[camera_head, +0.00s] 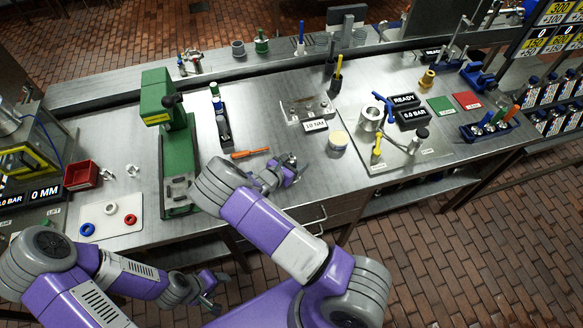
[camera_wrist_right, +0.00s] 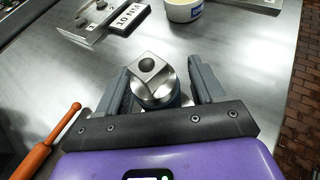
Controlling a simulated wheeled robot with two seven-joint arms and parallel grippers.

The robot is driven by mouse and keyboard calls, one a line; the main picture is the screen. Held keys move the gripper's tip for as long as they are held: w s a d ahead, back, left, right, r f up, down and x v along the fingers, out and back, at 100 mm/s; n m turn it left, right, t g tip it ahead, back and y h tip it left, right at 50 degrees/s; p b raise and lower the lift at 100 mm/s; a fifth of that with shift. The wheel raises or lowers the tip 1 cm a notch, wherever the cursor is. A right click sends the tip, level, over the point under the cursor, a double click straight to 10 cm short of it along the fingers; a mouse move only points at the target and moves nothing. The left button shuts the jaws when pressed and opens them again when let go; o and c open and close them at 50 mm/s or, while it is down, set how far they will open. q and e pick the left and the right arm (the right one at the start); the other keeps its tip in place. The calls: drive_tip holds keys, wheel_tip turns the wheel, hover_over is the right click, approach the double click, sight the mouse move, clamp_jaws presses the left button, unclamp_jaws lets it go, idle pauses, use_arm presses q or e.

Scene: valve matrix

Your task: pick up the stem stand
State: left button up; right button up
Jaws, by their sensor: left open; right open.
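A small steel piece with a square, holed head on a round base (camera_wrist_right: 152,80), which I take to be the stem stand, stands on the bench's front part. It also shows in the head view (camera_head: 291,160), partly covered by my right gripper. My right gripper (camera_head: 284,173) is open around it. In the right wrist view, one finger is on each side of the piece, and the right gripper (camera_wrist_right: 168,88) shows a gap beside it. Its lower part is hidden. My left gripper (camera_head: 217,290) is open and empty, below and in front of the bench edge.
An orange-handled tool (camera_head: 250,153) lies left of the right gripper; it shows in the wrist view (camera_wrist_right: 50,143). A green press (camera_head: 177,140) stands further left. Behind are a torque plate marked 10 NM (camera_head: 315,125) and a cream tub (camera_head: 338,140). Bare bench lies to the right.

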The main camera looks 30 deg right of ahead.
clamp_jaws()
idle(0.3)
